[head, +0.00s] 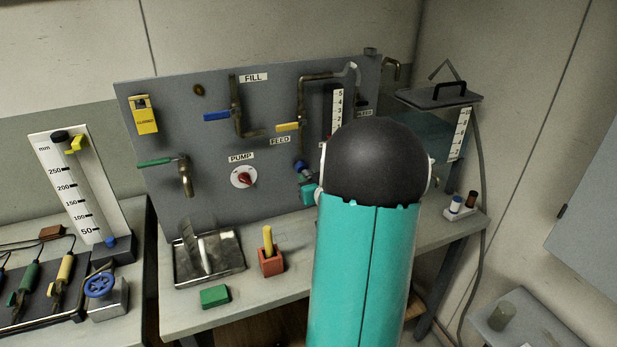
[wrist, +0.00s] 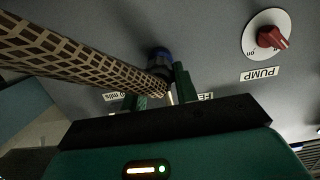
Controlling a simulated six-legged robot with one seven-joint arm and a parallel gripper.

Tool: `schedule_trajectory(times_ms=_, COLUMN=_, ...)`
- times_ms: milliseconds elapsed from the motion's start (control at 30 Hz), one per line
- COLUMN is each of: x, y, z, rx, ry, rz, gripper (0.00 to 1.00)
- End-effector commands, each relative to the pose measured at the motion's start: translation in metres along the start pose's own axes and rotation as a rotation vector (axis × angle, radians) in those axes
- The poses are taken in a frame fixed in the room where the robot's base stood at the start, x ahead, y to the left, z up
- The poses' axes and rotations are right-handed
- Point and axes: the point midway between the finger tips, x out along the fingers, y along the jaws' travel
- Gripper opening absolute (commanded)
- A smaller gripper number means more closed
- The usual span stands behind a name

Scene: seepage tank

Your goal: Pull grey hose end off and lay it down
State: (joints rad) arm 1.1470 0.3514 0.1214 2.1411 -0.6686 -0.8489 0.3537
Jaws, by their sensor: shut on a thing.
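In the wrist view a braided tan-and-dark hose (wrist: 75,55) comes in from the upper left and ends between the dark green fingers of my gripper (wrist: 160,92). The fingers are shut on the hose end, close to a dark fitting with a blue collar (wrist: 160,54) on the panel. I cannot tell whether the hose end still sits on that fitting. In the head view the blue-collared fitting (head: 300,167) shows just left of my arm, with a teal part of my gripper (head: 308,193) below it. My arm hides the hose there.
The grey panel (head: 220,175) carries the FILL and FEED valves and the red PUMP knob (head: 243,177). On the bench are a metal tray (head: 236,262), an orange block with a yellow peg (head: 270,263) and a green block (head: 215,296). A lidded tank (head: 437,125) stands right.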

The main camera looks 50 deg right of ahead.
Motion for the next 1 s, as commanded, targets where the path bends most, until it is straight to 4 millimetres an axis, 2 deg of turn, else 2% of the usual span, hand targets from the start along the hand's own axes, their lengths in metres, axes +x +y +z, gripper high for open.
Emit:
schedule_trajectory(times_ms=700, x=-0.039, y=0.000, z=0.005, rx=0.000, ry=0.000, rz=0.002, gripper=0.00)
schedule_trajectory(times_ms=1000, x=-0.046, y=0.000, z=0.006, rx=0.000, ry=0.001, rz=0.001, gripper=0.00)
